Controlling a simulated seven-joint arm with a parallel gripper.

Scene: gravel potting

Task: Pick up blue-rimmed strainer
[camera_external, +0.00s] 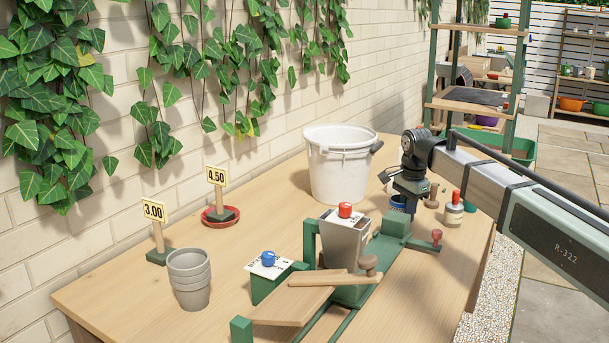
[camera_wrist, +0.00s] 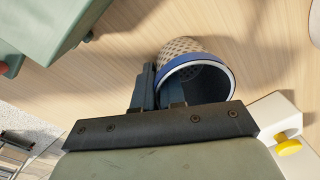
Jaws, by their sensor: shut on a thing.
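The blue-rimmed strainer (camera_wrist: 196,72) has a pale perforated body and a dark inside. In the wrist view it lies just beyond my gripper (camera_wrist: 156,88), whose two fingers are close together at the strainer's left rim. My gripper is shut on the strainer there. In the external view my gripper (camera_external: 406,203) points down at the right side of the table, and a bit of the strainer's blue rim (camera_external: 397,204) shows beside it. Most of the strainer is hidden there, and I cannot tell whether it touches the table.
A white bucket (camera_external: 337,170) stands behind to the left. A green stand with a metal hopper (camera_external: 343,243) is in front. Stacked grey pots (camera_external: 189,280), a red saucer (camera_external: 207,217) and price signs are farther left. A red-topped jar (camera_external: 454,211) is close on the right.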

